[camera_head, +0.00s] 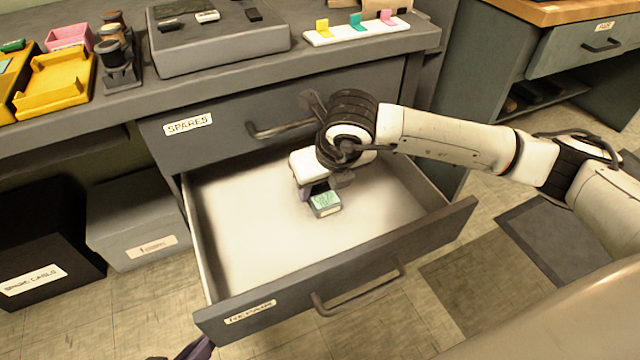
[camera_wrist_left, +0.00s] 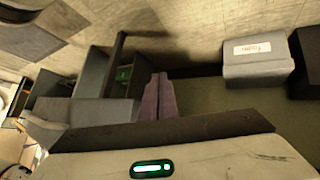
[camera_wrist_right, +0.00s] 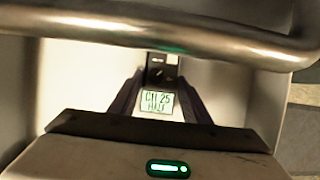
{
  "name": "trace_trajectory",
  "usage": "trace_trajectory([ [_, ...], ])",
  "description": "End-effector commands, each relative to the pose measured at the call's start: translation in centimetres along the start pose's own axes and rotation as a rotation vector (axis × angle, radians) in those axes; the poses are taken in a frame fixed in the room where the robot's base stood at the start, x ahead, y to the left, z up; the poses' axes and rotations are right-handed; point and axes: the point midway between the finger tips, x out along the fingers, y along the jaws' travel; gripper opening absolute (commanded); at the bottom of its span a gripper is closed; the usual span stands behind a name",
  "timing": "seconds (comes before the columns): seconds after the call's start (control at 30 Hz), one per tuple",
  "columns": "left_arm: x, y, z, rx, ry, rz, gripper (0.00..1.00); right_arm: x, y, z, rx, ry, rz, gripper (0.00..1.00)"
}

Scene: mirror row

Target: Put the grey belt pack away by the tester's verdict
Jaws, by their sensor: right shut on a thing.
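The grey belt pack (camera_head: 326,204) has a lit green screen and is inside the open lower drawer (camera_head: 290,320), over its pale floor. In the right wrist view the pack (camera_wrist_right: 158,103) sits between my right fingers, its screen showing "CH 25" above a word that is hard to read. My right gripper (camera_head: 318,192) points down and is shut on the pack. I cannot tell whether the pack touches the drawer floor.
The drawer marked SPARES (camera_head: 235,118) above is shut. A grey flat unit (camera_head: 220,52), a strip with coloured tabs (camera_head: 355,32) and yellow trays (camera_head: 55,85) are on the bench. A black box (camera_head: 45,245) and a grey box (camera_head: 135,215) stand on the floor at left.

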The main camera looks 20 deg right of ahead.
Motion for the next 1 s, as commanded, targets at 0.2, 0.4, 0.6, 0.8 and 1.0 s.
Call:
trace_trajectory([
  [0.2,-0.1,0.3,-0.4,-0.004,0.016,0.010,0.00,0.3,0.0,-0.1,-0.001,0.000,0.000,0.58],
  [0.4,-0.2,0.3,-0.4,-0.004,0.016,0.010,0.00,0.3,0.0,-0.1,0.000,0.000,0.000,0.62],
  [0.6,-0.5,0.3,-0.7,0.000,0.015,0.006,0.00,-0.2,0.0,0.1,0.000,-0.001,0.000,0.62],
  [0.8,-0.1,-0.7,1.0,0.015,-0.060,-0.031,0.00,-3.0,0.0,0.6,0.000,-0.004,0.000,0.62],
  [1.0,-0.5,-1.3,0.9,0.027,-0.075,-0.059,0.00,-7.8,0.0,0.5,-0.001,-0.003,0.000,0.62],
])
